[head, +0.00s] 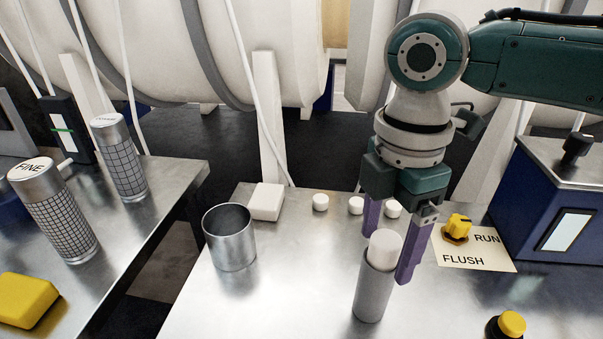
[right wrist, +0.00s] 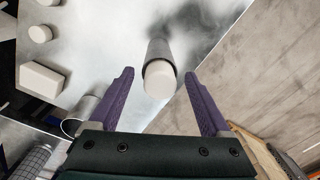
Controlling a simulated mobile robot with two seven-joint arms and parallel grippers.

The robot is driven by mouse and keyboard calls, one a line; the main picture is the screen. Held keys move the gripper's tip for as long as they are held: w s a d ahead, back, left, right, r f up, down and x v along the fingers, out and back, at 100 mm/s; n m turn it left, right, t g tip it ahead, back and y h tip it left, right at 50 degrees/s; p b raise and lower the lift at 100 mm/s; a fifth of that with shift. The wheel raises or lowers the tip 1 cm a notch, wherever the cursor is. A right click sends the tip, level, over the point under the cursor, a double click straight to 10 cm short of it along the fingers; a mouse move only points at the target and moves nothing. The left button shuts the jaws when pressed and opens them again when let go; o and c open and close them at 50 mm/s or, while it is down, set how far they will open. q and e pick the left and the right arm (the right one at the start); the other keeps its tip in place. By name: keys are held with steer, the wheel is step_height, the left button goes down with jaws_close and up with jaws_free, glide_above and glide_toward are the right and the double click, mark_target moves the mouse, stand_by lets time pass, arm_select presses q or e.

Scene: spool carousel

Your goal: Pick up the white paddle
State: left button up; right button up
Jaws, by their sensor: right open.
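No thing with a plain paddle shape shows. A grey cylinder (head: 374,292) with a white rounded top (head: 382,248) stands upright on the right metal table; I cannot tell whether the white part is the paddle's end. My right gripper (head: 386,257) is open and points down, with its purple fingers on either side of the white top. In the right wrist view the white top (right wrist: 160,80) lies between the open fingers (right wrist: 159,73), with a gap on both sides. The lower part of any white piece inside the cylinder is hidden. My left gripper is not in view.
An open metal cup (head: 230,240), a white block (head: 267,202) and several small white pucks (head: 356,205) stand on the right table. A RUN/FLUSH plate with a yellow knob (head: 457,228) and a blue box (head: 560,200) are at right. Mesh canisters (head: 62,215) stand on the left table.

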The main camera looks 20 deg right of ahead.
steer(key=shift+c, duration=0.3)
jaws_close()
steer(key=shift+r, duration=0.15)
stand_by(0.3)
